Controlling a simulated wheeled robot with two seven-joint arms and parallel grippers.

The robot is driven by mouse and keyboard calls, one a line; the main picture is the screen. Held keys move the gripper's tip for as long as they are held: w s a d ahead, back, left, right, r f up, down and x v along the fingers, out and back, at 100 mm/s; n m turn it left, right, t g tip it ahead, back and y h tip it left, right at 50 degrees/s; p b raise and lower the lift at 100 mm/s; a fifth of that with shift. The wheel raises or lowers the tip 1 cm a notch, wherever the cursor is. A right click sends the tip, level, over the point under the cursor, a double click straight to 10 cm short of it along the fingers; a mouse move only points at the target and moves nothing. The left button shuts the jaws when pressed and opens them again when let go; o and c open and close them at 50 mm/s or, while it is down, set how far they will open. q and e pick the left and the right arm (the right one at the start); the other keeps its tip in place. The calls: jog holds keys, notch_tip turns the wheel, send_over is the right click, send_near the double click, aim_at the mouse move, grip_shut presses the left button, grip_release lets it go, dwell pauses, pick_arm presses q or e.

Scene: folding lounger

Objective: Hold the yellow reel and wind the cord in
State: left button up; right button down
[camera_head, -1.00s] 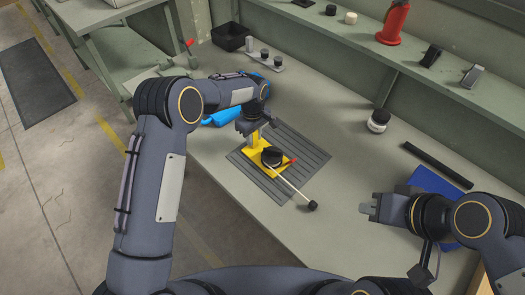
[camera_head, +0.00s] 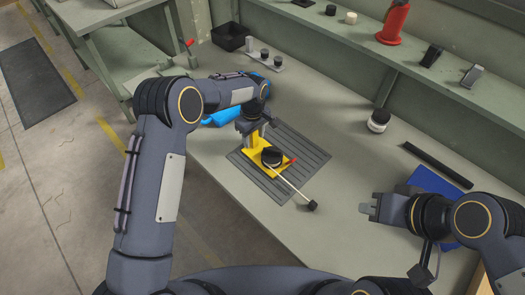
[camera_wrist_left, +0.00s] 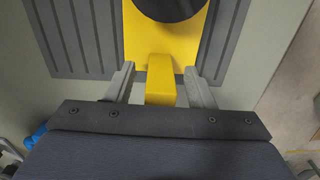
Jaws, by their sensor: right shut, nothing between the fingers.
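The yellow reel (camera_head: 254,161) stands on a grey ribbed mat (camera_head: 303,150), with a black drum (camera_head: 271,154) on its flat base and a small red part beside the drum. A pale straight cord (camera_head: 292,187) runs from the drum to a black end piece (camera_head: 312,205) near the mat's front edge. My left gripper (camera_head: 254,137) is open at the reel's yellow upright. In the left wrist view its fingers (camera_wrist_left: 160,88) are on either side of the upright (camera_wrist_left: 160,75), with gaps on both sides. My right gripper (camera_head: 367,209) is shut and empty, right of the reel.
A blue object (camera_head: 222,117) lies behind my left forearm. A blue flat thing (camera_head: 432,182) and a black bar (camera_head: 438,165) lie on the right of the bench (camera_head: 340,160). A black-and-white round item (camera_head: 378,121) stands near the back. The bench between mat and right gripper is clear.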

pick_arm(q)
notch_tip(320, 180, up, 8)
jog(key=shift+f+b, duration=0.2)
jog(key=shift+b, duration=0.45)
jog(key=p, duration=0.2)
jog(key=r+p, duration=0.1)
jog(key=p, duration=0.1)
jog(key=shift+w+a+r, duration=0.1)
jog(key=shift+a+r, duration=0.05)
jog(key=shift+r, duration=0.15)
jog(key=shift+f+p, duration=0.3)
jog(key=shift+p, duration=0.05)
notch_tip(320, 180, down, 8)
jog(key=b, duration=0.4)
grip_shut()
